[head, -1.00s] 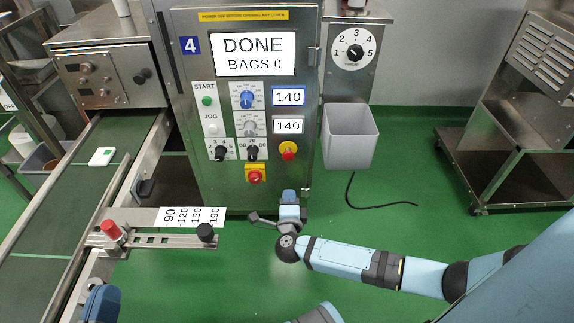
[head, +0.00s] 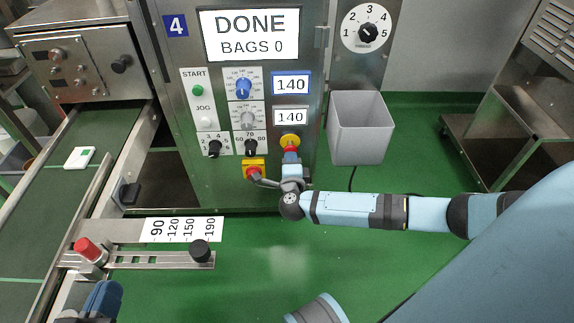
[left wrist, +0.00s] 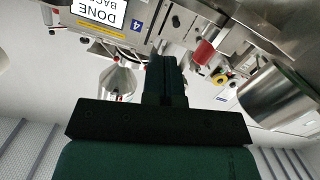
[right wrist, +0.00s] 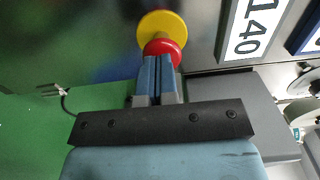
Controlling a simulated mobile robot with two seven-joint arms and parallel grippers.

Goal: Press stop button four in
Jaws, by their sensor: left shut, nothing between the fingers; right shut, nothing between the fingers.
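The red stop button on its round yellow base (head: 290,140) sits on the front of the panel marked 4 (head: 176,26), lower right. My right gripper (head: 291,158) is shut and empty, its tips right at the button and partly hiding it. In the right wrist view the red button (right wrist: 162,48) is straight ahead of the closed fingertips (right wrist: 159,62); I cannot tell whether they touch it or whether it is pressed in. My left gripper (head: 100,298) is low at the left, and its shut fingers show in the left wrist view (left wrist: 165,70).
A red-and-yellow rotary switch (head: 254,169) is just left of my right gripper. The screen (head: 250,35) reads DONE, BAGS 0. A grey bin (head: 361,130) hangs right of the panel.

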